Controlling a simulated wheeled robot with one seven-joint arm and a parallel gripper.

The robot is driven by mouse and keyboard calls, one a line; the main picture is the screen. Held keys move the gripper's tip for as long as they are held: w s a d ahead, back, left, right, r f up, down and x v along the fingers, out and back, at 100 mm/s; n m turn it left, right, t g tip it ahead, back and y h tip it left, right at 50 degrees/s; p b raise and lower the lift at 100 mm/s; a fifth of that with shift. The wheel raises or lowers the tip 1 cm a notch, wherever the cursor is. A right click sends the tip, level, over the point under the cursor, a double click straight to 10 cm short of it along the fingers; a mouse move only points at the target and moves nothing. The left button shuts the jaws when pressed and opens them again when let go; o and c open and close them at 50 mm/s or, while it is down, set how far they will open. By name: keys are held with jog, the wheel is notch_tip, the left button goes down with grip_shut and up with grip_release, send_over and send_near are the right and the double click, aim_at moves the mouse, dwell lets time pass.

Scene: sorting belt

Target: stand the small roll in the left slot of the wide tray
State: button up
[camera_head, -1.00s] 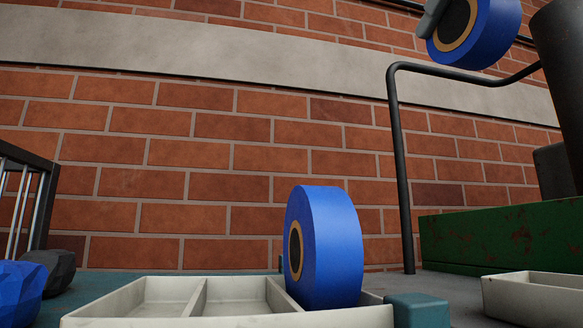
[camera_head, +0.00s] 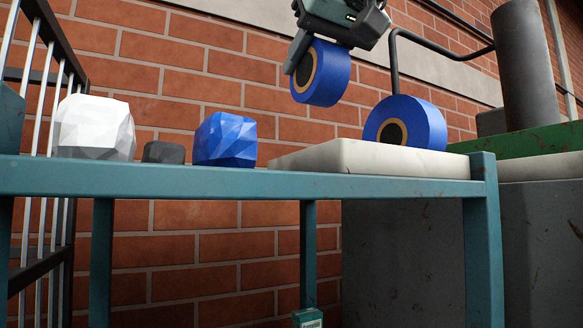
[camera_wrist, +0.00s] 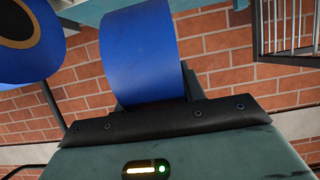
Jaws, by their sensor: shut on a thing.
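My gripper (camera_head: 315,58) is shut on a blue roll (camera_head: 322,76) with a tan core ring and dark centre. It holds the roll upright in the air, above the left part of the pale wide tray (camera_head: 345,157) and apart from it. A second blue roll (camera_head: 420,120) stands in the right part of the tray. The tray's slots are hidden from this low angle. In the wrist view the held roll (camera_wrist: 140,50) sits between the fingers, and the other roll (camera_wrist: 28,45) shows at upper left.
On the teal table (camera_head: 240,183), left of the tray, are a blue faceted lump (camera_head: 225,140), a small dark lump (camera_head: 164,152) and a white one (camera_head: 95,128). A barred rack (camera_head: 48,80) stands at far left. A black bent pipe (camera_head: 394,70) and green ledge (camera_head: 530,143) are at right.

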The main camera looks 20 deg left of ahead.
jog(key=shift+d+f+b, duration=0.1)
jog(key=shift+f+b, duration=0.55)
jog(key=shift+f, duration=4.05)
jog(key=shift+f, duration=0.3)
jog(key=o, duration=1.1)
jog(key=shift+c, duration=0.2)
jog(key=shift+r, duration=0.15)
jog(key=shift+r, duration=0.25)
jog(key=b+v, duration=0.3)
jog(key=v, duration=0.8)
jog(key=shift+s+d, duration=0.2)
jog(key=shift+d, duration=0.2)
jog(key=shift+r, duration=0.15)
